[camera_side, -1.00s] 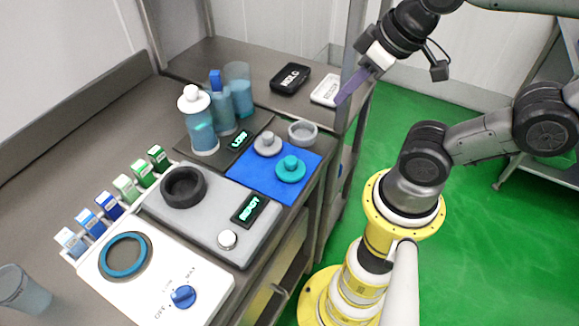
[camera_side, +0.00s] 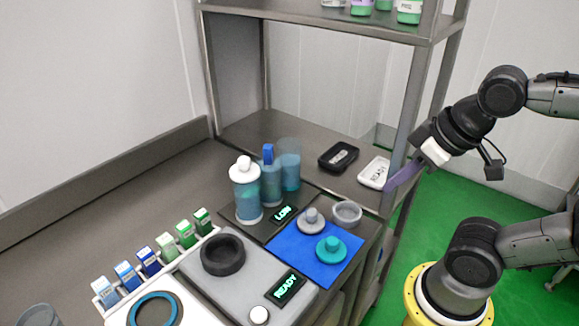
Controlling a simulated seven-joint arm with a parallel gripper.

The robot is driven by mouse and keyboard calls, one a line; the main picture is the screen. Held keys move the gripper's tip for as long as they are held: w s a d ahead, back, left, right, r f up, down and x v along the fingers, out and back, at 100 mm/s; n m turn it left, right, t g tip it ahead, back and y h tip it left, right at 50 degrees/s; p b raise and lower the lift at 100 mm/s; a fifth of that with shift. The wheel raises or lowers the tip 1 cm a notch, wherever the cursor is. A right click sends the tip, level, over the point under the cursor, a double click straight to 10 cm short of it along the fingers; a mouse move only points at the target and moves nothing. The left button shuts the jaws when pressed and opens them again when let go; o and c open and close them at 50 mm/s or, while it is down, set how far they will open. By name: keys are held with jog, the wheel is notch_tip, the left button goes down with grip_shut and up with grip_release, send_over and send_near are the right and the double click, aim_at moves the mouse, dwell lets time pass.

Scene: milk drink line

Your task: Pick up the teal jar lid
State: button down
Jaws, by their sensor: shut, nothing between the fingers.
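The teal jar lid (camera_side: 331,249) is a round disc with a raised knob. It lies flat on a blue mat (camera_side: 290,251) near the right edge of the bench. A grey lid (camera_side: 312,221) of similar shape sits just behind it, to the left. My gripper (camera_side: 390,186), with long purple fingers, is shut and empty. It is in the air, up and to the right of the teal lid and well apart from it, in front of the rack post.
A grey ring (camera_side: 347,213) stands behind the teal lid. Bottles (camera_side: 246,190) stand on a dark pad to the left. A black tray (camera_side: 338,156) and a white tray (camera_side: 374,172) lie behind. A machine with a black ring (camera_side: 223,255) is at front left. The rack post (camera_side: 405,130) is close to my gripper.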

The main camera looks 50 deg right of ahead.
grip_release()
dwell(0.3)
jog(key=n+g, duration=0.6)
jog(key=n, duration=1.2)
send_over(333, 240)
notch_tip(333, 240, down, 6)
notch_tip(333, 240, down, 13)
jog(key=shift+f, duration=0.15)
